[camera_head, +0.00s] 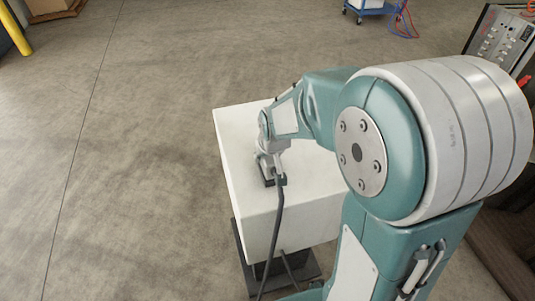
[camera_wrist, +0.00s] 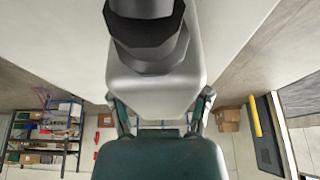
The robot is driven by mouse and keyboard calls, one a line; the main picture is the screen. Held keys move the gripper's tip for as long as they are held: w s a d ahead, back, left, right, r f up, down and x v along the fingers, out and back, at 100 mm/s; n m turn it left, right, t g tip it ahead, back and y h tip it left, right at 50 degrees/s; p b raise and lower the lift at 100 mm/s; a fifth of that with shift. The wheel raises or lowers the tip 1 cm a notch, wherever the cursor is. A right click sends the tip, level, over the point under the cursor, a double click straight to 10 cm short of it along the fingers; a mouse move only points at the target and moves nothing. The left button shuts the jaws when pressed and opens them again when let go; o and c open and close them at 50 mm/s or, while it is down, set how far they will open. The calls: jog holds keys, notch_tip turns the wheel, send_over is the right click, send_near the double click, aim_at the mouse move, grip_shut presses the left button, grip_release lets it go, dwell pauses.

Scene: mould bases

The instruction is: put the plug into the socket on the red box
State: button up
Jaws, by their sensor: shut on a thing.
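My gripper (camera_head: 268,177) points down close above the top of a white block, near the block's left edge. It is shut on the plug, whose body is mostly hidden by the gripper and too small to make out. A dark cable (camera_head: 276,225) runs from the gripper down over the block's front side. I cannot make out the red box or its socket in either view. The wrist view is filled mostly by my own arm, and the fingertips do not show there.
The white block (camera_head: 245,145) stands on a dark base (camera_head: 312,268). Open concrete floor lies to its left. A blue cart (camera_head: 370,8) and a control panel (camera_head: 500,38) stand at the back right. The wrist view shows a shelf rack (camera_wrist: 45,140) with boxes.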

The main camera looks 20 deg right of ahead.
jog(key=o, duration=1.4)
jog(key=v, duration=1.1)
jog(key=shift+s+r, duration=0.15)
jog(key=shift+r, duration=0.25)
jog(key=shift+s, duration=0.1)
jog(key=shift+t, duration=0.5)
jog(key=s+r, duration=0.1)
jog(key=s, duration=0.4)
jog(key=s+r, duration=0.1)
jog(key=s, duration=0.4)
jog(key=s+r, duration=0.1)
jog(key=s, duration=0.5)
jog(key=shift+r, duration=0.25)
